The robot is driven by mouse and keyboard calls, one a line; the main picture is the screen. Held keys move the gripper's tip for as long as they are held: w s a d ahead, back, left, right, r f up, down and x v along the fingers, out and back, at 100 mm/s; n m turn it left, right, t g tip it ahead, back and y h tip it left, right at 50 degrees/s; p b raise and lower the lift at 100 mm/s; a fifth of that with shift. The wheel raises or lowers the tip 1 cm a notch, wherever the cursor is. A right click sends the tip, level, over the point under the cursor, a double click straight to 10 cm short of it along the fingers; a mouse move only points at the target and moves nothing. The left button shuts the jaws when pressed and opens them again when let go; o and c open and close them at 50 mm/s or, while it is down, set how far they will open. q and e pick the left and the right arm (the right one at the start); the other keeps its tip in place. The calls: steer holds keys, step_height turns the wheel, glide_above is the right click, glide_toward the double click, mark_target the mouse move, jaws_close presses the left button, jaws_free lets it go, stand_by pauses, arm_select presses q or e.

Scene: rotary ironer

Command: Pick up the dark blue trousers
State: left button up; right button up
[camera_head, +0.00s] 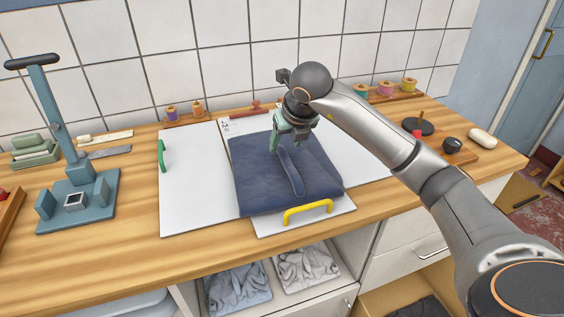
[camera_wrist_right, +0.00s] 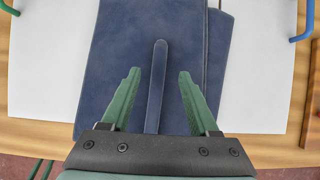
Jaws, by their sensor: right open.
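The dark blue trousers (camera_head: 262,186) lie folded flat on white boards on the counter. They fill the middle of the right wrist view (camera_wrist_right: 120,50), where a narrow raised strip of the cloth (camera_wrist_right: 157,75) runs between my fingers. My right gripper (camera_head: 291,146) is over the far middle part of the trousers, pointing down. Its green fingers (camera_wrist_right: 157,90) are open, one on each side of the strip. I cannot tell whether the fingertips touch the cloth. My left gripper is not in view.
The white board (camera_head: 190,190) has a green handle (camera_head: 161,155), and a yellow handle (camera_head: 308,211) is at the front edge. A blue-grey stand (camera_head: 75,165) is at left. Thread spools (camera_head: 386,88) and a dark round pan (camera_head: 420,127) are behind and right. Grey cloths (camera_head: 238,287) lie below.

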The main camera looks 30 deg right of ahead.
mark_target(282, 151)
steer(key=shift+x, duration=1.85)
steer(key=shift+f, duration=0.1)
steer(key=shift+c, duration=0.3)
jaws_close()
steer(key=shift+a, duration=0.1)
